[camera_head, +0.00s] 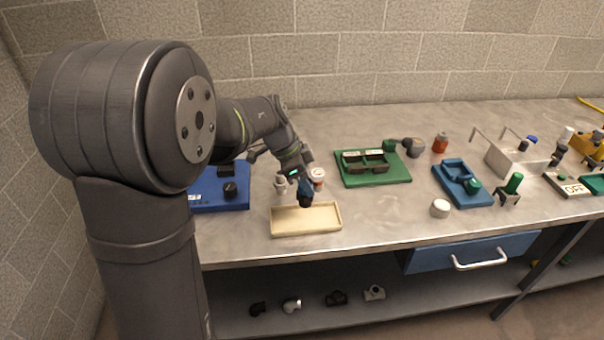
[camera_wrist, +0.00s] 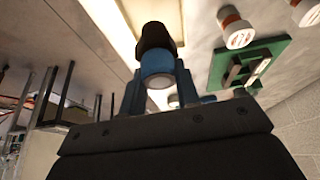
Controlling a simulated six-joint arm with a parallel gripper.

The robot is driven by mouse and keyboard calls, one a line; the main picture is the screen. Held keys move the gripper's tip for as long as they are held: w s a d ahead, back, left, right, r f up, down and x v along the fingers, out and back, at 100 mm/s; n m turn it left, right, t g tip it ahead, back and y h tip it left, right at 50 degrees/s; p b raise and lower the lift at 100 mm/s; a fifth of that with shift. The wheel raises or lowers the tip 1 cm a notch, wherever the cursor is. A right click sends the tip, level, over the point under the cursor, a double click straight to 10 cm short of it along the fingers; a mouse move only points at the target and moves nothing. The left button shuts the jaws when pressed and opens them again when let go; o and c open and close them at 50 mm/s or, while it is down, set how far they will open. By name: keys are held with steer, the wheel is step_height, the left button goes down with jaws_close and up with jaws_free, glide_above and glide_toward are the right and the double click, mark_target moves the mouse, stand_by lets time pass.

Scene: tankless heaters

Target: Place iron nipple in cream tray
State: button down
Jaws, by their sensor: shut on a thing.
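The cream tray (camera_head: 290,233) lies near the front of the bench, left of centre; its edge also shows in the wrist view (camera_wrist: 108,22). My gripper (camera_head: 305,197) is over the back part of the tray. In the wrist view its blue fingers (camera_wrist: 158,82) are shut on a dark, round piece, the iron nipple (camera_wrist: 154,38). The nipple appears to be held above the tray, overlapping it in the wrist view; the exact gap cannot be told. The tray's visible floor looks empty.
White jars (camera_head: 317,178) stand just behind the tray. A blue fixture (camera_head: 235,201) is at its left, a green one (camera_head: 372,178) behind right, a blue one (camera_head: 462,190) farther right. A round white piece (camera_head: 440,208) stands alone. Bench between tray and it is clear.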

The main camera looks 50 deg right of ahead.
mark_target(305, 200)
steer(key=shift+f, duration=2.75)
steer(key=shift+f, duration=0.55)
steer(key=c, duration=1)
jaws_free()
steer(key=v, duration=1.7)
steer(key=shift+r, duration=0.2)
steer(key=shift+w+a, duration=0.1)
